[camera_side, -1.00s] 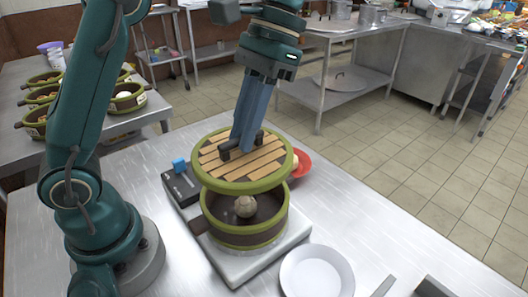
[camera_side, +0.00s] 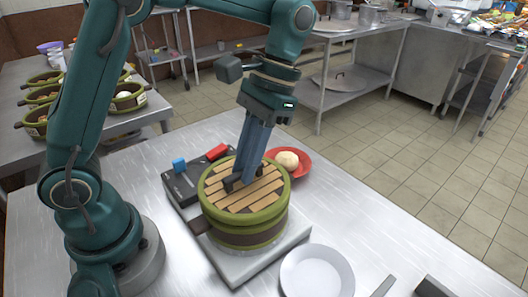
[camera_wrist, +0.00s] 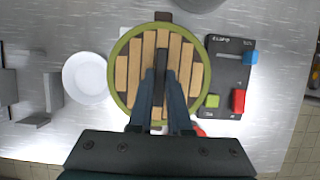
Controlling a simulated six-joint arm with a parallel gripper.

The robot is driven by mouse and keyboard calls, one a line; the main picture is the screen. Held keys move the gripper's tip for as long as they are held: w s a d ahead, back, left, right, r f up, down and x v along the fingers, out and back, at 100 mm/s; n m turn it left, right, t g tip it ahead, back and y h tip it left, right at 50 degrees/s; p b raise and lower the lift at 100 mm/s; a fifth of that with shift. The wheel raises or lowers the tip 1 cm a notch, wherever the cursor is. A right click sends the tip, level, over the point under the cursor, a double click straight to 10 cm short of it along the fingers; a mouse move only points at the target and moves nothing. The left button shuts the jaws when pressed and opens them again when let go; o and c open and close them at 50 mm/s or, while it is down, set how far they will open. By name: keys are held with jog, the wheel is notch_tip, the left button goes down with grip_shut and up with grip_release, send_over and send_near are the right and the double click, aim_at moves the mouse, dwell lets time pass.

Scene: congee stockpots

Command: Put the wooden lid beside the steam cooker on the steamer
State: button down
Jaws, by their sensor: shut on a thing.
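The wooden lid (camera_side: 236,194) is round, with pale slats, a green rim and a dark handle bar. It lies level on top of the steamer (camera_side: 245,232), covering its opening, with no clear gap at the rim. My gripper (camera_side: 245,182) is shut on the lid's handle from above. In the wrist view the lid (camera_wrist: 121,88) sits under my gripper (camera_wrist: 162,90), whose fingers close on the handle. The steamer's inside is hidden by the lid.
A black control box (camera_side: 181,188) with blue and red switches is left of the steamer. A red plate (camera_side: 300,165) with a pale bun (camera_side: 287,160) is behind right. A white plate (camera_side: 317,272) is in front right. The table's right side is mostly clear.

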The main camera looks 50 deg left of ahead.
jog(key=shift+f, duration=0.6)
jog(key=c, duration=0.8)
grip_release()
jog(key=shift+v, duration=2.6)
